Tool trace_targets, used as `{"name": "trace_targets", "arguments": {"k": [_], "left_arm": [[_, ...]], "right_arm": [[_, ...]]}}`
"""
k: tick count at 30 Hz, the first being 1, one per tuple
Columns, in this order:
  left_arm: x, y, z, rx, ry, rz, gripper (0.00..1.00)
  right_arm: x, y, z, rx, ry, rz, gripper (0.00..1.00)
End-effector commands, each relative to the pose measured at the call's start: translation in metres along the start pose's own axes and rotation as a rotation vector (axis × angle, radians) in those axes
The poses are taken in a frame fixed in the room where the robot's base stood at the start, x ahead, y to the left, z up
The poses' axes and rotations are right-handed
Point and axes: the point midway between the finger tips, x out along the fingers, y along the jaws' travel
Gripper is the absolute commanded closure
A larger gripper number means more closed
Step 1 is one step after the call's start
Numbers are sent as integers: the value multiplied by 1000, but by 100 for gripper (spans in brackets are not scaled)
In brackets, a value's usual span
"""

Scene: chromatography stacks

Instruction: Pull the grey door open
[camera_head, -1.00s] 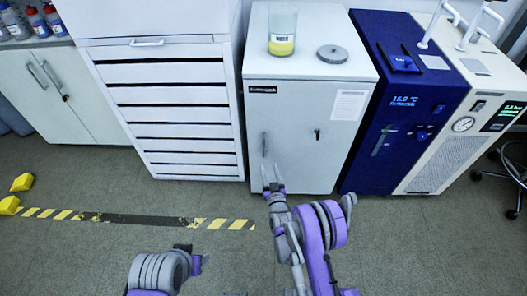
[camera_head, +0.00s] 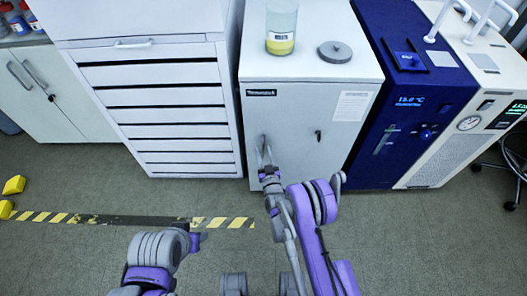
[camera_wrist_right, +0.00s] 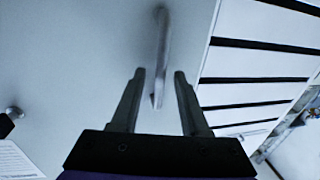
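The grey door (camera_head: 300,125) is the front of the light grey cabinet, and it looks shut. Its upright bar handle (camera_head: 263,148) is on the left side of the door. The handle also shows in the right wrist view (camera_wrist_right: 161,50). My right gripper (camera_head: 267,163) is at the handle. In the wrist view my right gripper (camera_wrist_right: 159,76) is open, with the handle lined up between its two fingers; contact cannot be seen. My left arm (camera_head: 155,255) shows at the bottom, but its gripper fingers do not show.
A jar with yellow liquid (camera_head: 281,30) and a grey disc (camera_head: 335,52) sit on the cabinet top. A drawer unit (camera_head: 150,80) stands close on the left, a blue chiller (camera_head: 415,95) on the right. The floor (camera_head: 400,240) in front is clear around my arms.

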Motion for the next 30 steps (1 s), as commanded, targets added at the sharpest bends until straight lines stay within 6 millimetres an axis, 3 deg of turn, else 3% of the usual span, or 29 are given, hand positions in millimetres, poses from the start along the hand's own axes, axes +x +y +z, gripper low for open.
{"name": "trace_targets", "arguments": {"k": [1,7,30], "left_arm": [[0,0,0,0,0,0,50],[0,0,0,0,0,0,50],[0,0,0,0,0,0,50]], "right_arm": [[0,0,0,0,0,0,65],[0,0,0,0,0,0,100],[0,0,0,0,1,1,100]]}}
